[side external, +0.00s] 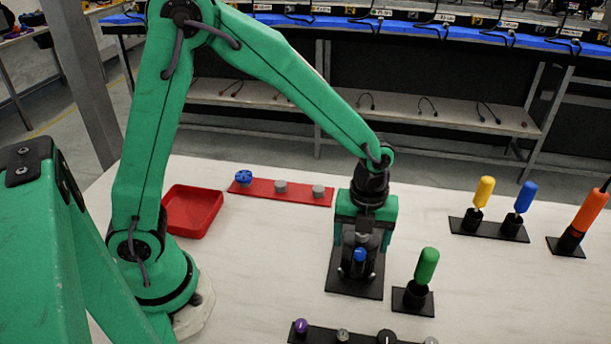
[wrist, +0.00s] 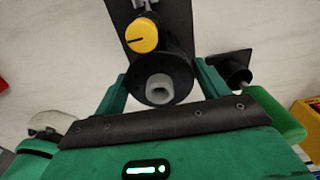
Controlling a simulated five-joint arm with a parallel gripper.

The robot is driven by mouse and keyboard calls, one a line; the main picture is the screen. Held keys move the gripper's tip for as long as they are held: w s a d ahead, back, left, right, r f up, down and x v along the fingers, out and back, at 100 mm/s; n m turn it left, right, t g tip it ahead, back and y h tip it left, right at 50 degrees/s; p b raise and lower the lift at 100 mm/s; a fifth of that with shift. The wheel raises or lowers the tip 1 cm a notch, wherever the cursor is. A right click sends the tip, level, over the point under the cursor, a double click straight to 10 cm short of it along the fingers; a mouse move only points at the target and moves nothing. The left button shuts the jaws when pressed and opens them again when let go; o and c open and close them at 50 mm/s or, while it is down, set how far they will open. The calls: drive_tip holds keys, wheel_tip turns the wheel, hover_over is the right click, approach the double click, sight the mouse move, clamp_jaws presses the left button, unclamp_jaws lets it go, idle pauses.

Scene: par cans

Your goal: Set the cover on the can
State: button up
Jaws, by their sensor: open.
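My gripper (side external: 362,246) points down over a black base plate (side external: 345,286), and it also shows in the wrist view (wrist: 160,72). Its two green fingers are open, one on each side of a dark round can-like body (wrist: 178,72) on that plate. A pale grey hollow piece (wrist: 158,88) shows at the middle of this body. I cannot tell whether the fingers touch the body. A yellow knob with a black line (wrist: 142,37) shows beside it in the wrist view. A blue round part (side external: 360,255) shows on its front in the side view. I cannot identify the cover for certain.
A red strip (side external: 258,188) holds a blue knob and two grey caps, beside a red tray (side external: 192,210). A green-handled tool (side external: 427,266) stands close right. Yellow, blue and orange handles stand farther right. A dark strip of knobs (side external: 318,336) lies in front.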

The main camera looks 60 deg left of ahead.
drive_tip(key=o, duration=0.6)
drive_tip(key=shift+c, duration=0.2)
drive_tip(key=shift+r, duration=3.85)
drive_tip(key=shift+r, duration=0.1)
